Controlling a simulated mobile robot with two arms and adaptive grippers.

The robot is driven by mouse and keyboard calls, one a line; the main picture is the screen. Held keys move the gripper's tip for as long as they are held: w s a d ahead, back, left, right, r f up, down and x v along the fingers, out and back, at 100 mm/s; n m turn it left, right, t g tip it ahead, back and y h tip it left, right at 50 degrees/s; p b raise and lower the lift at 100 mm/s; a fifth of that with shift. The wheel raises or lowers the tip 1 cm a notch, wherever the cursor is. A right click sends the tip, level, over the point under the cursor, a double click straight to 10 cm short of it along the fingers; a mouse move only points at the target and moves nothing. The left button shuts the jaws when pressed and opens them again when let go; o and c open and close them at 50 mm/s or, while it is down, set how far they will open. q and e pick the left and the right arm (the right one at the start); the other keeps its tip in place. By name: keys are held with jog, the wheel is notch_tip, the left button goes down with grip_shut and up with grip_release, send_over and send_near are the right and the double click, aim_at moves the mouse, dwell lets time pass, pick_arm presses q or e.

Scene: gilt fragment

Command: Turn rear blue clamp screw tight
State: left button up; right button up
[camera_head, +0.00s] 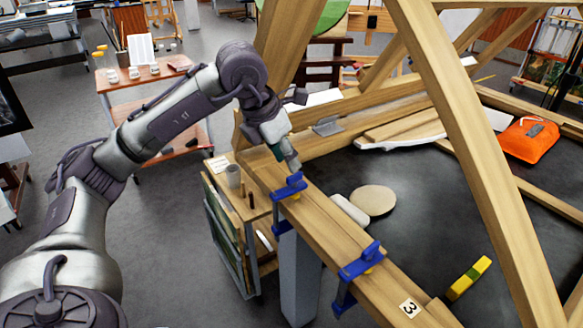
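Two blue clamps grip a wooden beam (325,222). The rear blue clamp (289,188) is the farther one, near the beam's far end. The front blue clamp (361,261) is nearer, with a yellow part beside it. My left arm comes in from the left and bends down. My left gripper (290,163) points down just above the rear clamp. Its fingertips are small and close to the clamp's top; I cannot tell if they touch it or how far they are open. The rear clamp's screw is not clearly distinguishable. My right gripper is not in view.
A small cart (247,208) with a cup (233,175) stands left of the beam. A large curved timber (480,150) rises at right. An orange-topped table (150,75) stands behind my arm.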

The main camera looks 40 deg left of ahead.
pick_arm(q)
jog(key=v, duration=0.7)
dwell(0.4)
